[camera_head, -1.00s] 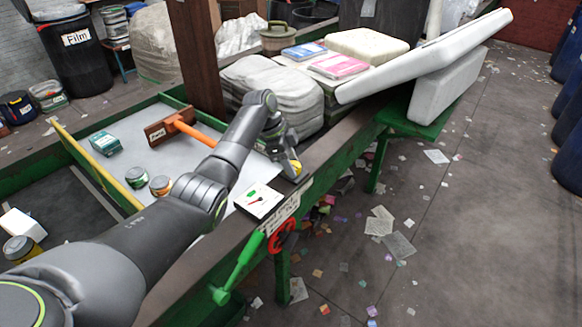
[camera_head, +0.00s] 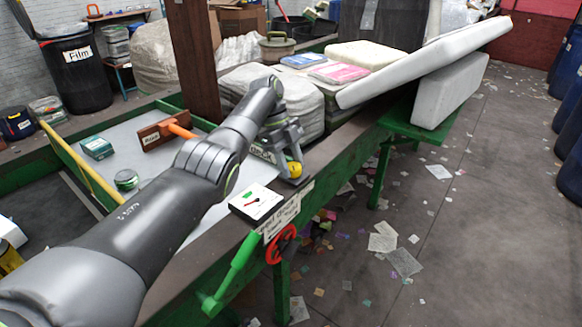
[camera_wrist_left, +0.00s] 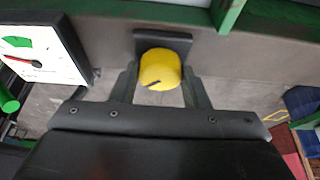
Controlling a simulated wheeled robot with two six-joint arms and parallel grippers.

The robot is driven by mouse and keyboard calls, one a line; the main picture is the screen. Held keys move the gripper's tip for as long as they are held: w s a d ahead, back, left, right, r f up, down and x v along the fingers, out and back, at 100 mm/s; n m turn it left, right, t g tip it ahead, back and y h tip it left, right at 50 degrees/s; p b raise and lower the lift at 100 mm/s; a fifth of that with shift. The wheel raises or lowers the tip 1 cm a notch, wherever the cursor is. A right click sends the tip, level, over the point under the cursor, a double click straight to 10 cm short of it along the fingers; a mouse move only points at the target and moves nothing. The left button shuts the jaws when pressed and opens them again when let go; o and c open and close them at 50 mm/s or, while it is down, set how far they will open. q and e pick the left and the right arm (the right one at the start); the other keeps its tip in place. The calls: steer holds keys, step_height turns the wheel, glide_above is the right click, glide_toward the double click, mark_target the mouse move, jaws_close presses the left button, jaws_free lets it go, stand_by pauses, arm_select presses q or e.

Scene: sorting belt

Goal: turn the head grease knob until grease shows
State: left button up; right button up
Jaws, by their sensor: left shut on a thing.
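The head grease knob (camera_wrist_left: 160,70) is a round yellow knob with a short dark mark near its lower edge, set against a dark backing on the belt frame. It also shows in the head view (camera_head: 294,169). My left gripper (camera_wrist_left: 160,92) has one finger on each side of the knob and is shut on it. In the head view the left gripper (camera_head: 290,162) is at the frame's edge, its arm reaching in from the left. I see no grease around the knob. My right gripper is not in view.
A white gauge (camera_head: 256,203) with a green zone and red needle sits beside the knob. A green lever (camera_head: 234,268) and red wheel (camera_head: 281,244) are on the frame below. Scraps litter the floor at right.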

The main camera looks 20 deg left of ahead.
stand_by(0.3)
arm_select(q)
steer(key=o, duration=1)
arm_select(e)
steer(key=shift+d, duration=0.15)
